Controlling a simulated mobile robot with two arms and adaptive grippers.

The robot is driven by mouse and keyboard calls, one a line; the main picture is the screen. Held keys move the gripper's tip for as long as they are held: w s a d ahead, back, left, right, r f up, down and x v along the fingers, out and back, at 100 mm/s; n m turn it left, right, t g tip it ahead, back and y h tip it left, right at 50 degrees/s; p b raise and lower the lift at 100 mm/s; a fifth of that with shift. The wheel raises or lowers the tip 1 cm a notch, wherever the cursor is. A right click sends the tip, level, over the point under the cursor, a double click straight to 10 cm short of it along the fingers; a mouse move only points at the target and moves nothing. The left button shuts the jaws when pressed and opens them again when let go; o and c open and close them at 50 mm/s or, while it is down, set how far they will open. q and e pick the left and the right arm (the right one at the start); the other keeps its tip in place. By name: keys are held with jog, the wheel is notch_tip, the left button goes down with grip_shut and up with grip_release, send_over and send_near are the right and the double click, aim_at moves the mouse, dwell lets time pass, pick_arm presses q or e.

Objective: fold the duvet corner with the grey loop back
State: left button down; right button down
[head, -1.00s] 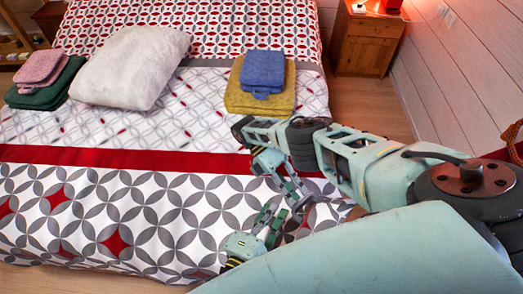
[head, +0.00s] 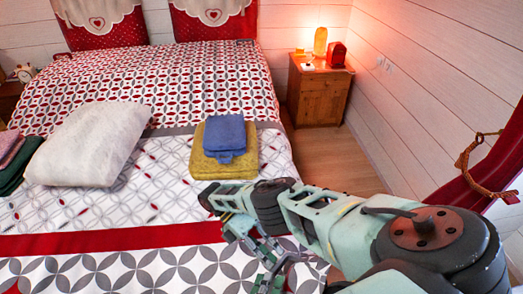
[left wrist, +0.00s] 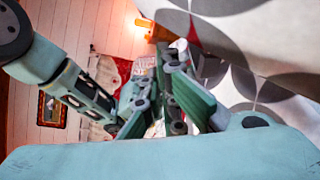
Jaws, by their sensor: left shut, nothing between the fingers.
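The duvet (head: 150,270) lies over the bed, white with grey petal shapes and a red band. Its near right corner is mostly behind my arms and below the picture. I cannot make out the grey loop for certain. My right gripper (head: 262,245) is over the duvet's right edge, partly hidden, and its opening is unclear. Part of my left gripper (head: 272,276) shows just below it. In the left wrist view the left gripper's fingers (left wrist: 172,92) are together with nothing between them, beside a patterned part of the duvet (left wrist: 280,40).
A white pillow (head: 88,146) and a blue towel (head: 224,135) on a yellow towel (head: 205,170) lie on the bed. Pink and green folded cloths (head: 12,165) are at left. A wooden nightstand (head: 318,95) stands behind right. Floor shows between bed and wall.

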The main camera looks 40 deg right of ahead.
aim_at(277, 262)
pick_arm(q)
jog(key=shift+s+d, duration=0.1)
jog(key=shift+s, duration=0.25)
pick_arm(e)
jog(key=x, duration=0.2)
jog(key=shift+s+f, duration=0.1)
jog(key=shift+f, duration=0.25)
jog(key=c, duration=2)
grip_release()
jog(key=o, duration=0.5)
jog(key=shift+s+d+r, duration=0.1)
jog(key=shift+s+d, duration=0.05)
jog(key=shift+s, duration=0.2)
jog(key=shift+c, duration=0.2)
pick_arm(q)
jog(key=shift+s+d, duration=0.15)
jog(key=shift+s, duration=0.15)
jog(key=shift+w, duration=0.2)
pick_arm(e)
jog(key=shift+w, duration=0.25)
jog(key=shift+c, duration=0.5)
